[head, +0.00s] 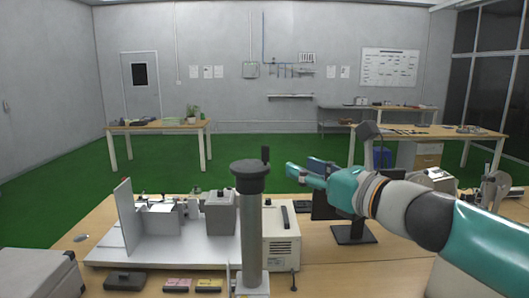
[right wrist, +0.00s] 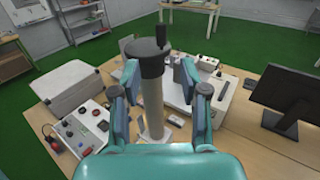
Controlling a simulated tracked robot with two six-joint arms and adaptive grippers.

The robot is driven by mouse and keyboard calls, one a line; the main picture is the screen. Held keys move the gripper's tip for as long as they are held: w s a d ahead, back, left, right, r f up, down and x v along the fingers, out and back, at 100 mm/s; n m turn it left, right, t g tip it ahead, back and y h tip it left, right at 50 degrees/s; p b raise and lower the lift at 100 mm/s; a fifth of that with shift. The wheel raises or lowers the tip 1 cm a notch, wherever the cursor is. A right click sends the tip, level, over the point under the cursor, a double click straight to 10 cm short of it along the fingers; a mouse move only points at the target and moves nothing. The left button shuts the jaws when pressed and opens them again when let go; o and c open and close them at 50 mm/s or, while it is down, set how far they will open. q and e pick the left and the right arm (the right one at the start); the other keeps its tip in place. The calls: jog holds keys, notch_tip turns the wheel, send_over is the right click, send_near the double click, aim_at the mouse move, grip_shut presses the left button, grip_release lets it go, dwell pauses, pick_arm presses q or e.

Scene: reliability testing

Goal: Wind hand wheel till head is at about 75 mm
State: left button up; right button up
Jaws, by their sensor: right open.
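A dark round hand wheel (head: 250,169) with an upright crank handle (head: 265,154) sits on top of a grey column (head: 251,235) near the table's front. In the right wrist view the wheel (right wrist: 146,50) and its handle (right wrist: 161,36) lie ahead, between the spread finger lines. My right gripper (head: 303,169) is open and empty, to the right of the wheel and apart from it in the head view. Its fingers also show in the right wrist view (right wrist: 162,80). I cannot make out the head or any millimetre reading. My left gripper is out of view.
A white bench rig (head: 165,250) with an upright plate stands left of the column. A cream instrument box (head: 281,240) stands right of it, and a monitor (head: 352,232) further right. A grey case (head: 38,272) is at the front left.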

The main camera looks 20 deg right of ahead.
aim_at(267, 153)
jog(key=p+x, duration=0.1)
jog(key=x, duration=1.2)
jog(key=shift+w+f+p, duration=0.1)
jog(key=shift+w+p, duration=0.05)
jog(key=shift+p, duration=0.15)
grip_shut()
